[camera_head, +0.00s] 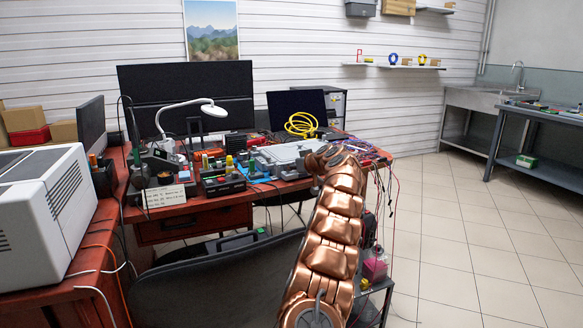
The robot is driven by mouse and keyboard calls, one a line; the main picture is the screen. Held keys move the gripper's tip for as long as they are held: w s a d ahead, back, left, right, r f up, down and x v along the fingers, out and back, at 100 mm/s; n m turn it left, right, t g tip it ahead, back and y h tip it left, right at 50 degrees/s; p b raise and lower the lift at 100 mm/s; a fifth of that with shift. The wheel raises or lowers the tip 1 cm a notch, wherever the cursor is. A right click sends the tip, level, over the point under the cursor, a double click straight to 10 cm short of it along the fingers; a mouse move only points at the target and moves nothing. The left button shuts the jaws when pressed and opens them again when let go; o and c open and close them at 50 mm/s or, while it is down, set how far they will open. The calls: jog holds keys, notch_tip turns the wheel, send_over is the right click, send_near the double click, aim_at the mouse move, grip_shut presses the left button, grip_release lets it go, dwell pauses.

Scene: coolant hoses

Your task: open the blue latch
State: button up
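I cannot make out the blue latch; at this size no part among the clutter on the desk reads clearly as one. A small blue patch (262,179) shows near the front middle of the desk, but I cannot tell what it is. My copper-coloured arm reaches up from the bottom of the view toward the desk's right part and covers some of it. My gripper does not show; the arm's bent far end lies in front of the desk's right end, and what is beyond it is hidden. The coolant hoses cannot be told apart from the other cables.
A red desk (190,226) holds monitors, a white lamp (186,106), a grey case (278,152) and coiled yellow cable (301,123). A dark chair back (200,292) stands before it. A white machine (40,210) is at left. Tiled floor (480,250) is clear at right.

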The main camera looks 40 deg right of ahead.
jog(key=shift+w+f, duration=0.1)
jog(key=shift+w, duration=0.15)
jog(key=shift+c, duration=0.3)
grip_shut()
